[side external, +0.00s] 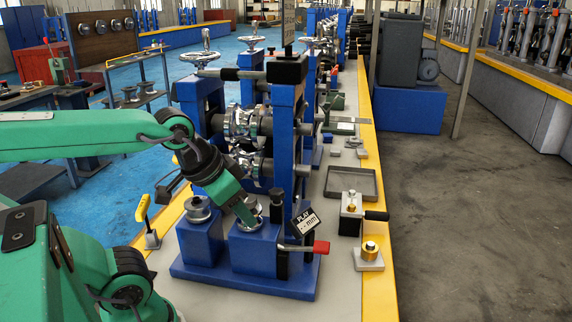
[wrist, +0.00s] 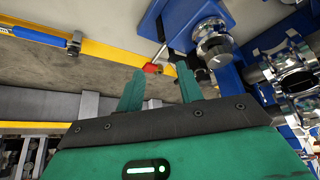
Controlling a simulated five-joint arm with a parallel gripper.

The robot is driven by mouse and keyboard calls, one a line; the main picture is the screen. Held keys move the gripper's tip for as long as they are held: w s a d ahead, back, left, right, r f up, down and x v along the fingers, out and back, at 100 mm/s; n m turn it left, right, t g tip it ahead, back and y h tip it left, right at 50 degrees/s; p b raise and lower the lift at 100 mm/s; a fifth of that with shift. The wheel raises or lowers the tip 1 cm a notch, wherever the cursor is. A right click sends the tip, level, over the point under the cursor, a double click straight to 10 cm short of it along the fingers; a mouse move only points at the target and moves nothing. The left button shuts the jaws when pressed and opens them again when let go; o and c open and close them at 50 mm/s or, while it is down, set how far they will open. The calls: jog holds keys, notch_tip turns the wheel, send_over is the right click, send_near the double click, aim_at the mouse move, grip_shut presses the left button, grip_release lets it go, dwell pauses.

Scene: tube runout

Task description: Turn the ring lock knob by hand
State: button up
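A brass knob (side external: 370,248) stands on a small grey block at the right. A silver knob-like roller (wrist: 213,45) sits on a blue block in the wrist view, right of the fingers and apart from them.
A second silver roller (side external: 198,208) is on the left block. A yellow-handled lever (side external: 143,208) is further left.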

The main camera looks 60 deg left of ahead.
jog(key=shift+o, duration=1.4)
jog(key=m+g, duration=0.6)
jog(key=m, duration=1.5)
send_near(277, 190)
jog(key=shift+s, duration=0.2)
jog(key=shift+f, duration=0.2)
jog(key=shift+f, duration=3.8)
